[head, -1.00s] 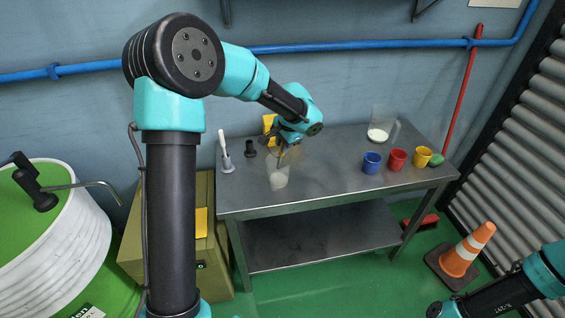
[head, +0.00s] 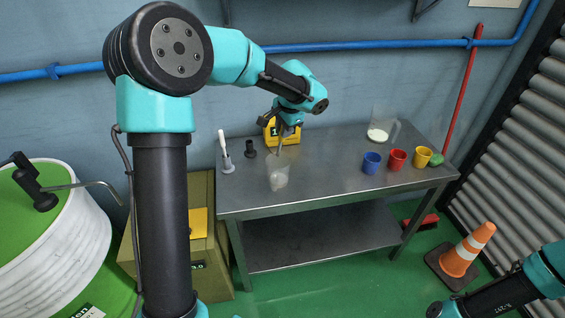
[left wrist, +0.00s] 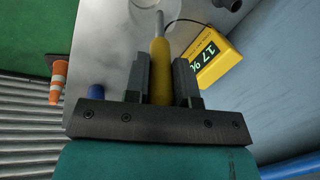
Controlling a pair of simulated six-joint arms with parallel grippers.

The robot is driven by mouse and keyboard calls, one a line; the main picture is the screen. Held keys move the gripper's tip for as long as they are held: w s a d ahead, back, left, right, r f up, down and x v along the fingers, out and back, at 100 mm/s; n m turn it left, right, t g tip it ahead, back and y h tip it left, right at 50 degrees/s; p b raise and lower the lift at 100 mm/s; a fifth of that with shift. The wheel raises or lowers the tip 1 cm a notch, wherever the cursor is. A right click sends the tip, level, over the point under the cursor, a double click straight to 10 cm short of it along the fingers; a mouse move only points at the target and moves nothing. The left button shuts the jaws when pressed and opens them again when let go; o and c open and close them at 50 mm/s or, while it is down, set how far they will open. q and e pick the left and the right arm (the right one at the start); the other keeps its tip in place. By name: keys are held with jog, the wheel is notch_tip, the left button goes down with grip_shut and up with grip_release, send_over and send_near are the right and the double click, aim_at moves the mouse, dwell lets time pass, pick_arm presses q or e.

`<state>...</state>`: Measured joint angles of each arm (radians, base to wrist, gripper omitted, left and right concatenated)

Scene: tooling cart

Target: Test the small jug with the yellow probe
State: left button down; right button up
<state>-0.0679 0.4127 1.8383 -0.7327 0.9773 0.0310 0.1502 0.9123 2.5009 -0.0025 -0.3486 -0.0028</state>
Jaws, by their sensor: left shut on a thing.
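My left gripper (head: 284,125) is shut on the yellow probe, with its fingers on both sides of the yellow handle (left wrist: 160,72) in the left wrist view. The probe's thin metal rod points down toward the small jug (head: 277,180), a clear vessel with pale contents on the steel bench. I cannot tell whether the rod's tip is just above the rim or just inside it. A yellow meter (head: 288,134) with a lit display stands behind the gripper, and it also shows in the left wrist view (left wrist: 222,62). My right gripper is not in view.
On the bench (head: 325,165) stand a white-handled tool in a holder (head: 226,160) and a dark cylinder (head: 250,149) at left. At right are a larger jug (head: 380,134) and blue (head: 371,163), red (head: 396,159) and yellow (head: 422,156) cups. The front middle is clear.

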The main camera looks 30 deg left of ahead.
pick_arm(q)
jog(key=shift+a+v, duration=0.15)
jog(key=shift+v, duration=0.5)
jog(key=shift+a+v, duration=0.15)
jog(key=shift+v, duration=0.5)
jog(key=shift+w+r, duration=0.1)
jog(key=shift+r, duration=0.1)
dwell(1.3)
jog(key=shift+a+v, duration=0.2)
jog(key=shift+v, duration=0.7)
jog(key=shift+a+v, duration=0.2)
jog(key=shift+v, duration=0.75)
jog(key=shift+w+r, duration=0.1)
jog(key=shift+w, duration=0.05)
